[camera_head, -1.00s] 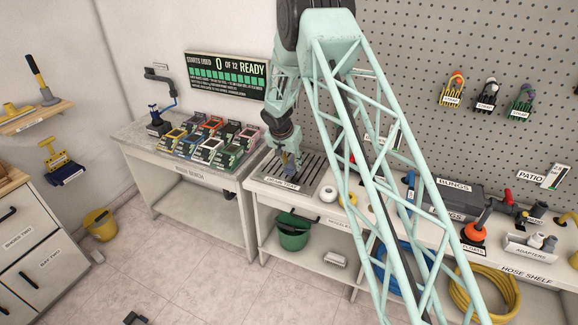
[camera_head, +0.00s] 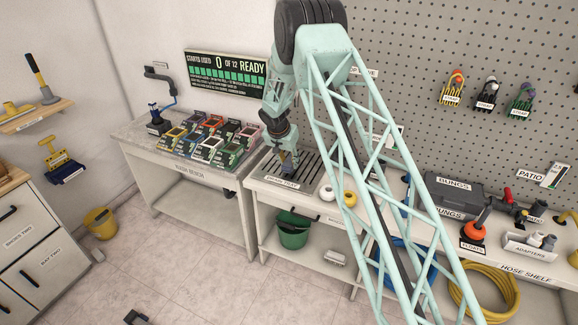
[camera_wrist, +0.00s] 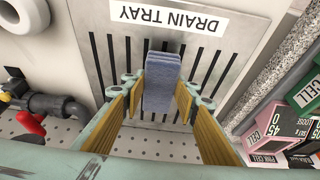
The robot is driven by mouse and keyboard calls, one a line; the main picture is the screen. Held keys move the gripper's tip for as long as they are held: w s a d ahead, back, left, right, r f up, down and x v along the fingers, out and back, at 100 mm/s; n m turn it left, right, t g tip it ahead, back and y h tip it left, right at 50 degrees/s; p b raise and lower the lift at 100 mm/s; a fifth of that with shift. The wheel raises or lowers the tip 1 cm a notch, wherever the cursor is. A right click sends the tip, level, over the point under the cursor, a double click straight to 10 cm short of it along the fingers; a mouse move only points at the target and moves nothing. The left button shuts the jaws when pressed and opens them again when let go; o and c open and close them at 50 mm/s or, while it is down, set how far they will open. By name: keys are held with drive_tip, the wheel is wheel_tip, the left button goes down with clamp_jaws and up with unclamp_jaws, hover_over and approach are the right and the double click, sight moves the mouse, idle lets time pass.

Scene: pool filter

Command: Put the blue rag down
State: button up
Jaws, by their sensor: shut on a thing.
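My gripper (camera_head: 287,166) hangs over the drain tray (camera_head: 309,178) on the shelf bench. In the wrist view my gripper (camera_wrist: 163,92) is shut on the blue rag (camera_wrist: 162,75), a folded blue-grey block held between yellow-faced fingers. The rag extends past the fingertips towards the slotted metal drain tray (camera_wrist: 225,55), over its dark slots. I cannot tell whether the rag touches the tray. In the head view the rag is mostly hidden by my gripper.
The rush bench (camera_head: 190,163) with several coloured boxed cells stands to the left; a pink cell (camera_wrist: 285,125) shows in the wrist view. A white roll (camera_head: 327,193) and a yellow roll (camera_head: 350,199) sit right of the tray. A green bucket (camera_head: 292,230) is below.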

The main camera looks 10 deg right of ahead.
drive_tip(key=shift+f, duration=0.95)
drive_tip(key=shift+f+b, duration=0.15)
drive_tip(key=shift+b, duration=0.15)
drive_tip(key=o, duration=0.8)
drive_tip(key=shift+r+p, duration=0.3)
drive_tip(key=shift+r, duration=0.05)
drive_tip(key=v, duration=1.1)
drive_tip(key=shift+r, duration=0.3)
drive_tip(key=shift+s+a, duration=0.1)
